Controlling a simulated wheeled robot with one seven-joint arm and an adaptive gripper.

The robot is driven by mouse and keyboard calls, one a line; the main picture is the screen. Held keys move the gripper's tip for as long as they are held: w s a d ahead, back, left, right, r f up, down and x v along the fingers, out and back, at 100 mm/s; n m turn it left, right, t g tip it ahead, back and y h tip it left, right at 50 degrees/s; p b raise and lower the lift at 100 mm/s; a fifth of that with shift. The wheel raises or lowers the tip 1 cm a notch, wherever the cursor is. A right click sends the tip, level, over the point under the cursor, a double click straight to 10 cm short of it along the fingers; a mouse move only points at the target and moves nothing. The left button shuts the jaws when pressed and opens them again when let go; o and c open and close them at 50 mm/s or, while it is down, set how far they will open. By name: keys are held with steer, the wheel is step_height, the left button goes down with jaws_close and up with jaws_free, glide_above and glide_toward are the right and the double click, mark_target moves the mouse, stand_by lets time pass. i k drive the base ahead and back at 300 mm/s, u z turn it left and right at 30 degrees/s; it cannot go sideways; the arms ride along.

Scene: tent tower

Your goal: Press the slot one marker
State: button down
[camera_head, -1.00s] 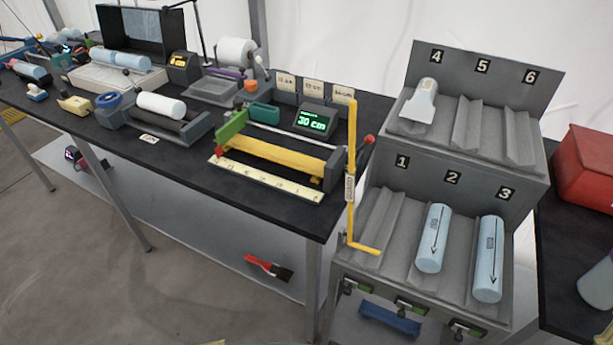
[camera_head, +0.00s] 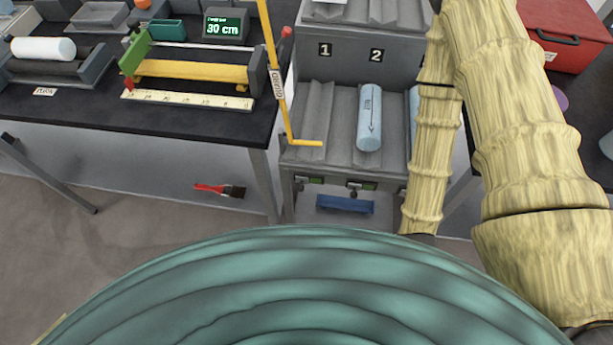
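The grey slot rack stands right of centre in the head view. The black "1" label (camera_head: 325,50) is on its upright panel above slot one (camera_head: 315,105), which looks empty. A pale blue cylinder (camera_head: 369,115) lies in slot two. My yellow-sleeved arm hides most of slot three and its cylinder. My gripper is not in view.
A yellow bar marked GUARD (camera_head: 277,80) stands at the rack's left, its foot (camera_head: 305,143) reaching across the front of slot one. A bench (camera_head: 190,120) with a ruler and a 30 cm display is to the left. A red box (camera_head: 565,35) is behind my arm.

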mark_target(301, 180)
steer(key=z, duration=1.1)
steer(key=k, duration=0.9)
steer(key=u, duration=1.4)
